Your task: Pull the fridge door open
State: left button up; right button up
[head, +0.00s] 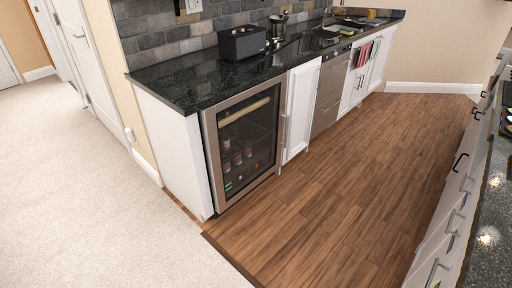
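A small under-counter fridge (243,143) stands at the near left end of the dark counter run. Its door has a steel frame around dark glass and looks shut. Several bottles or cans show faintly behind the glass. A vertical bar handle (283,130) appears along the right side of the door. Neither of my grippers is in the head view.
A black stone counter (190,86) runs above the fridge, with a black toaster-like box (242,42) on it. White cabinets (300,108) and a steel appliance (330,90) continue to the right. Wood floor (330,190) and pale carpet (90,190) are clear. Another counter (490,230) bounds the right.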

aim_at(209, 116)
jog(key=i+j, duration=0.2)
jog(key=i, duration=0.25)
jog(key=i+j, duration=0.2)
jog(key=i, duration=0.25)
jog(key=z, duration=0.05)
